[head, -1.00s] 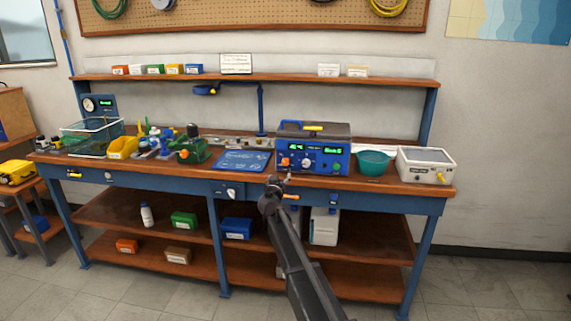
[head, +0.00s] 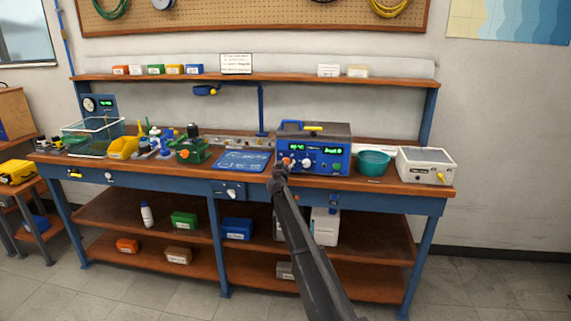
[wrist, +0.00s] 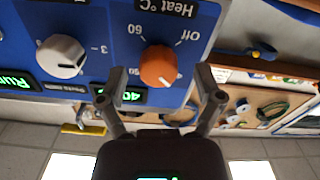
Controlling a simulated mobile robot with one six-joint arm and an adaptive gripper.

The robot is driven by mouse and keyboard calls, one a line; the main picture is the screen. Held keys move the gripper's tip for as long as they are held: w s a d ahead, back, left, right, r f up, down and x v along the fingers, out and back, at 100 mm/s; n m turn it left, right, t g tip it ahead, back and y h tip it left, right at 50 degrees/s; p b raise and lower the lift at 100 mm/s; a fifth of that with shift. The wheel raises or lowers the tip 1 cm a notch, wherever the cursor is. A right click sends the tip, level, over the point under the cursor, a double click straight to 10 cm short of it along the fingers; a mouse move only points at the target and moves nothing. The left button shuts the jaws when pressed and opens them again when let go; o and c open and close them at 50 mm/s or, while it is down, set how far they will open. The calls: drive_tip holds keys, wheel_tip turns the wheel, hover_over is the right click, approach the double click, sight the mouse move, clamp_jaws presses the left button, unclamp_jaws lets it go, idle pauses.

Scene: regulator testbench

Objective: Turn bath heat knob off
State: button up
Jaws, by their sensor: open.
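The heat knob is orange and round and sits on the blue front panel of the bath (head: 340,161). In the wrist view, which is upside down, the orange heat knob (wrist: 158,64) sits below the "Heat °C" label, with "Off" at its upper right and "60" at its upper left. A pale mark shows near the knob's lower edge. My gripper (wrist: 151,82) is open, with one fingertip on each side of the knob and a gap at both sides. In the head view my gripper (head: 281,168) is in front of the panel's left part and partly covers it.
A pale grey knob (wrist: 61,56) is beside the heat knob on the same panel. Green displays are lit on the panel. A teal bowl (head: 374,163) and a white box (head: 427,165) stand right of the bath. A blue mat (head: 242,161) lies to its left.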

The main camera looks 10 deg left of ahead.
drive_tip(key=shift+w, duration=0.5)
drive_tip(key=shift+d, duration=0.1)
drive_tip(key=shift+c, duration=0.3)
drive_tip(key=c, duration=1.1)
